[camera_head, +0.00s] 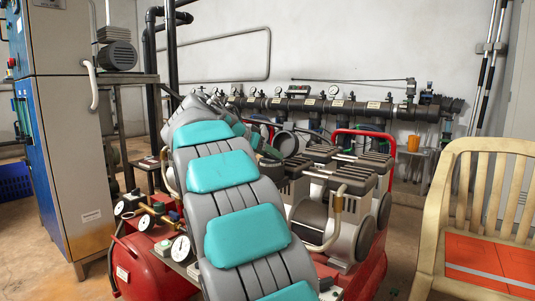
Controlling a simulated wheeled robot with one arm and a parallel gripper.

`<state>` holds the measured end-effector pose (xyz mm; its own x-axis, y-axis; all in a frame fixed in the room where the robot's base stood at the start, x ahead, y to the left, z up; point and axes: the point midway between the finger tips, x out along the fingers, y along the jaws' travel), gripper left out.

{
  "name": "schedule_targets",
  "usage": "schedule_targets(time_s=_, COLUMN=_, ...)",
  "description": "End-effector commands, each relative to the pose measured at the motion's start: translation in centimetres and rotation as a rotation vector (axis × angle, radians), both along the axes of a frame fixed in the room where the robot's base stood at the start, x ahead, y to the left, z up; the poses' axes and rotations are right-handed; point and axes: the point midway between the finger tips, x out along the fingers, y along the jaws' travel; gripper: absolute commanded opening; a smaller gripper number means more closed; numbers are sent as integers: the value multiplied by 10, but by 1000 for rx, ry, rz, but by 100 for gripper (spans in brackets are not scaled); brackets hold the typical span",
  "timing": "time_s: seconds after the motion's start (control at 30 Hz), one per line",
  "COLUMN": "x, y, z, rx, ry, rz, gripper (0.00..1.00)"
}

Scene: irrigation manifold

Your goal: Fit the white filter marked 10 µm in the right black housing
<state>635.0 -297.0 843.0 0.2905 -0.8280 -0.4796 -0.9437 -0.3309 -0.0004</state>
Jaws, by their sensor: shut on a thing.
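No white filter shows in this view, and no 10 µm marking can be read. A long black manifold pipe (352,107) with several round gauges runs along the back wall. Dark fittings hang below it, but the compressors in front hide much of that area. I cannot make out a right black housing for certain. My grey arm with teal pads reaches from the bottom middle up toward the back left and covers the centre. My gripper is not visible, so what it holds cannot be seen.
Compressors (340,185) and a red tank (150,262) with gauges fill the middle. A wooden chair (436,195) stands at right and a blue and beige cabinet (75,150) at left. An orange cup (413,143) stands near the back wall. Floor shows between compressors and chair.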

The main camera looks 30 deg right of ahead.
Motion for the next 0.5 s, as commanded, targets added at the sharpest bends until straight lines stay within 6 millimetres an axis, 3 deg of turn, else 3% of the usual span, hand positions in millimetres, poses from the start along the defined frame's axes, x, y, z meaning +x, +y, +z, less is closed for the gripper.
schedule_targets(time_s=0.5, x=0, y=0, z=-6, rx=-1, ry=0, rz=0, gripper=6)
